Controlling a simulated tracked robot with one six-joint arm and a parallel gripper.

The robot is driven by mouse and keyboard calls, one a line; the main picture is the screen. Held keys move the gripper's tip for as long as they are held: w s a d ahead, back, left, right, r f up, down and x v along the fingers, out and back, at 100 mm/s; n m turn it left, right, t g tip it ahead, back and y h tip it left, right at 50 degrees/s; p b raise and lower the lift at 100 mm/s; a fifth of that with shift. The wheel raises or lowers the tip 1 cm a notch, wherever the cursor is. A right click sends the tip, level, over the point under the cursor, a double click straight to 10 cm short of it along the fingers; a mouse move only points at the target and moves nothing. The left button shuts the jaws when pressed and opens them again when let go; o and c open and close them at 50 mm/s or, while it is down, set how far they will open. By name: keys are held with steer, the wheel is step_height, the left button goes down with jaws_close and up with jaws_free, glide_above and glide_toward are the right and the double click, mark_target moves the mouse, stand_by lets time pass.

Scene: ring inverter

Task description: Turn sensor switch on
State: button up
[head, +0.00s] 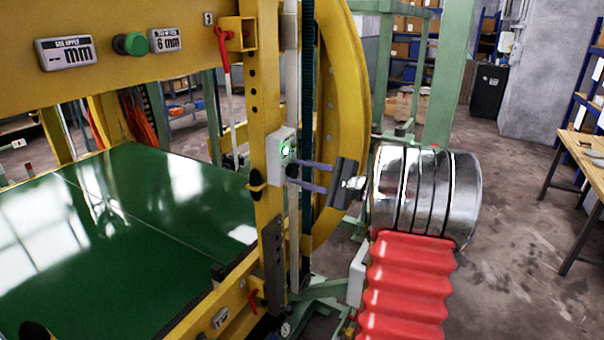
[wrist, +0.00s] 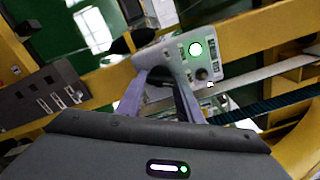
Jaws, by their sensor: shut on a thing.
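A white sensor box (head: 275,172) is fixed to the yellow upright, with a lit green light on its face. In the wrist view the sensor box (wrist: 222,63) shows the bright green light and a small dark round knob on its front. My gripper (head: 293,171) reaches it from the right, its two purple fingers at the box's face. In the wrist view my gripper (wrist: 163,68) has its fingertips at the left end of the box, around a dark part between them, which I take as the sensor switch (wrist: 157,77). The fingers partly hide it.
The yellow frame (head: 265,60) and large yellow ring (head: 340,120) stand close around the box. A green table (head: 110,215) lies to the left. A dark knob (wrist: 144,37) sits beside the box in the wrist view.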

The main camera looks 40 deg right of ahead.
steer(key=shift+d+f+m, duration=0.1)
steer(key=shift+f+m, duration=0.2)
steer(key=shift+m, duration=0.8)
steer(key=o, duration=1.1)
steer(key=shift+r, duration=0.15)
steer(key=v, duration=1.3)
steer(key=shift+s, duration=0.4)
steer(key=shift+d, duration=0.1)
